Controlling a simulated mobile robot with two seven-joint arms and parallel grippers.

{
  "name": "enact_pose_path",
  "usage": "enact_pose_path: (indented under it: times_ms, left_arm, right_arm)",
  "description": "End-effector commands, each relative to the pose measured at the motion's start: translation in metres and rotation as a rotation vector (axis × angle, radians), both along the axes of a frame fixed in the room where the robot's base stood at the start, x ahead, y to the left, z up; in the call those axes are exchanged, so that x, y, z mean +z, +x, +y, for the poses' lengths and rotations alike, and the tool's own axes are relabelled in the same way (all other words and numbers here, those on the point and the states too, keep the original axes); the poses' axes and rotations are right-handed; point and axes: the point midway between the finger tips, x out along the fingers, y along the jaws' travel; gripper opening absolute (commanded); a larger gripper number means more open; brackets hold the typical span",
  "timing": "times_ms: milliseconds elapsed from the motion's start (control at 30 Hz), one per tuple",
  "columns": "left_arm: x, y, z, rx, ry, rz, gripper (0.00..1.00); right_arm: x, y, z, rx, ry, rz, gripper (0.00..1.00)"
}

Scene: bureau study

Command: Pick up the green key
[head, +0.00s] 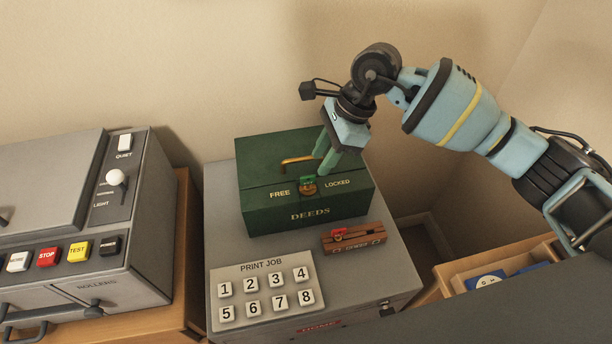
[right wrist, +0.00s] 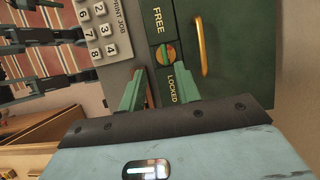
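The green key (head: 307,181) stands in the round brass lock on the front edge of the dark green DEEDS box (head: 260,215), between the words FREE and LOCKED. In the right wrist view the key (right wrist: 166,53) shows as a green bar across the lock disc. My right gripper (head: 325,165) is above the box lid, its green fingers pointing down close to the key. In the right wrist view the fingers (right wrist: 157,85) are apart with nothing between them, and the key lies beyond their tips. Whether a finger touches it I cannot tell.
A wooden holder with a red key (head: 339,234) lies in front of the box. A PRINT JOB keypad (head: 262,290) is on the same grey cabinet. A grey machine with coloured buttons (head: 78,249) stands left. An open wooden drawer (head: 440,290) is at right.

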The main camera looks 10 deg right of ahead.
Motion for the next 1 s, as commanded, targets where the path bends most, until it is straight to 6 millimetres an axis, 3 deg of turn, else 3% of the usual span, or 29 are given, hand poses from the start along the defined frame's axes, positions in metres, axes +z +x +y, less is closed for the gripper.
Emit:
enact_pose_path:
  times_ms: [233, 500, 667, 1000]
  left_arm:
    - [0.000, -0.001, 0.000, -0.001, 0.000, 0.002, 0.36]
    - [-0.002, -0.005, 0.000, -0.001, 0.001, 0.012, 0.36]
    - [-0.003, -0.007, 0.000, -0.002, 0.002, 0.016, 0.36]
    - [0.005, -0.001, 0.001, -0.002, 0.002, 0.000, 0.36]
  right_arm:
    - [-0.001, 0.002, -0.003, 0.001, -0.018, -0.007, 0.33]
    - [-0.022, 0.002, 0.006, 0.002, -0.016, -0.006, 0.33]
    - [-0.025, 0.003, 0.009, 0.001, -0.015, -0.007, 0.33]
    - [-0.062, 0.008, 0.028, 0.002, -0.014, -0.006, 0.33]
